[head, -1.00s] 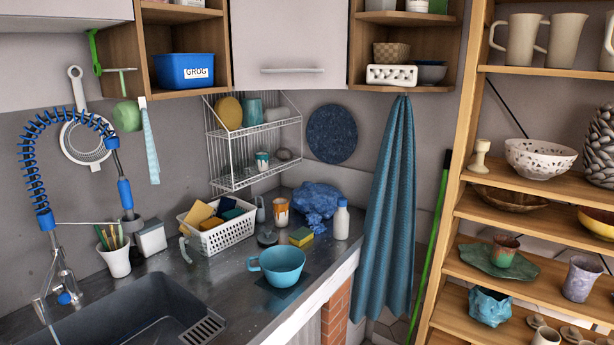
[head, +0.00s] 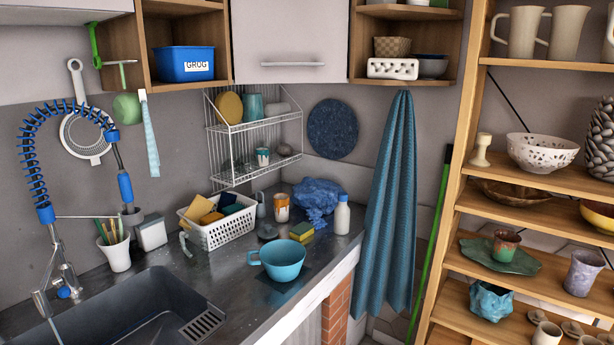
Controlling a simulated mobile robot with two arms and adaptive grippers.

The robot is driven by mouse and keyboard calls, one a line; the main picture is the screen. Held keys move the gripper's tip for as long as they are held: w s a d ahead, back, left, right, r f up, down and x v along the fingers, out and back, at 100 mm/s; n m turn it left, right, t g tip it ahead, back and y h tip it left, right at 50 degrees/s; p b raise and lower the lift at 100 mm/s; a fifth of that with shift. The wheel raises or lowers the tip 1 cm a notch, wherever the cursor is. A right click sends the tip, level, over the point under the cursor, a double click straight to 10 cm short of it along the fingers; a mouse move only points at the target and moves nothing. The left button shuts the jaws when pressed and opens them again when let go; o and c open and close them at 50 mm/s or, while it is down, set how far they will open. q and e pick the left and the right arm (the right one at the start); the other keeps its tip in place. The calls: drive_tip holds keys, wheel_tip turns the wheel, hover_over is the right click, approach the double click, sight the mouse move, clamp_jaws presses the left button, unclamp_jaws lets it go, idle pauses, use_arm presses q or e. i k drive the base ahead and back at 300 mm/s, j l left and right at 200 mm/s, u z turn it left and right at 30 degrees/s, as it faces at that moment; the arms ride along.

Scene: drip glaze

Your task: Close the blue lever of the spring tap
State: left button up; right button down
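The spring tap (head: 62,262) stands at the left behind the sink, with a blue coiled spring (head: 30,165) arching up and over. A spray head with a blue grip (head: 125,187) hangs at the end of its hose. A small blue part that looks like the lever (head: 64,292) sits low on the metal tap body. At this size I cannot tell whether the lever is open or closed. Neither of my grippers is in the head view.
The dark sink (head: 140,305) lies in front of the tap. A white pot of brushes (head: 116,254) stands close to its right. A white basket (head: 220,230), a blue cup (head: 280,262) and a white bottle (head: 341,216) stand on the counter. Wooden shelves (head: 520,175) with pottery stand right.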

sight(63, 293)
drive_tip(key=u, duration=1.4)
